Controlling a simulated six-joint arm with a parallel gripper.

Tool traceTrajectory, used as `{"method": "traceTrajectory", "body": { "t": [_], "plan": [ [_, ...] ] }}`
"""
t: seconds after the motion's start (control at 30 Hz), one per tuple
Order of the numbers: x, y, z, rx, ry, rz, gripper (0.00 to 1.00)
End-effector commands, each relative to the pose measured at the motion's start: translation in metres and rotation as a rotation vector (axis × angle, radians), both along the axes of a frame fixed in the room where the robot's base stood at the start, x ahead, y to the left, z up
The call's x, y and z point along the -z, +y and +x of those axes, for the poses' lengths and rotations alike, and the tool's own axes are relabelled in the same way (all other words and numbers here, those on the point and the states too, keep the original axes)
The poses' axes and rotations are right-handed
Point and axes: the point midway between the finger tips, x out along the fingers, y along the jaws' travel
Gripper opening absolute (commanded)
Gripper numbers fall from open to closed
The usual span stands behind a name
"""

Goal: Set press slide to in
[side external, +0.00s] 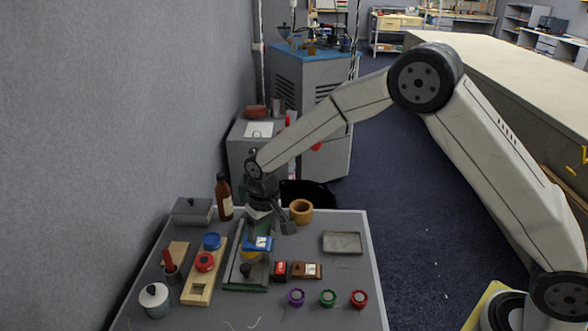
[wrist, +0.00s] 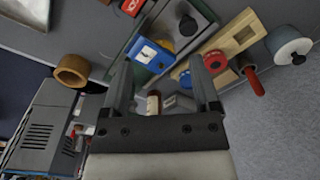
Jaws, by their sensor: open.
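The press slide appears to be the green-edged unit (side external: 232,269) in the middle of the table, with a blue block (side external: 258,243) bearing a white label and a dark round knob (side external: 245,270). A yellow part shows below the blue block. In the wrist view the blue block (wrist: 148,52) lies just beyond the fingertips, within the green-edged frame (wrist: 125,53). My gripper (side external: 272,220) is at the far end of this unit, above and behind the blue block. Its two fingers (wrist: 162,78) are apart with nothing held between them. I cannot tell whether it touches the unit.
A wooden board (side external: 196,289) with blue and red round pieces is to the left. A brown bottle (side external: 224,198), grey box (side external: 192,211) and wooden ring (side external: 300,211) stand behind. Small red and brown blocks (side external: 307,270) are to the right. A grey tray (side external: 342,243) lies farther right.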

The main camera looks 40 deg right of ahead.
Motion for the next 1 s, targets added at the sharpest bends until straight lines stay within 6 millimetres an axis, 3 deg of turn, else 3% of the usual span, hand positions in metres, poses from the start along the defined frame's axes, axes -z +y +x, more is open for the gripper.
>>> {"method": "traceTrajectory", "body": {
  "t": [0.2, 0.37, 0.77, 1.0],
  "plan": [
    [0.025, 0.03, 0.023, -0.002, 0.034, -0.007, 0.78],
    [0.034, 0.041, 0.03, -0.001, 0.045, -0.011, 0.78],
    [0.04, 0.043, 0.031, 0.0, 0.049, -0.012, 0.78],
    [0.06, 0.043, 0.031, 0.0, 0.049, -0.012, 0.78]
  ]
}}
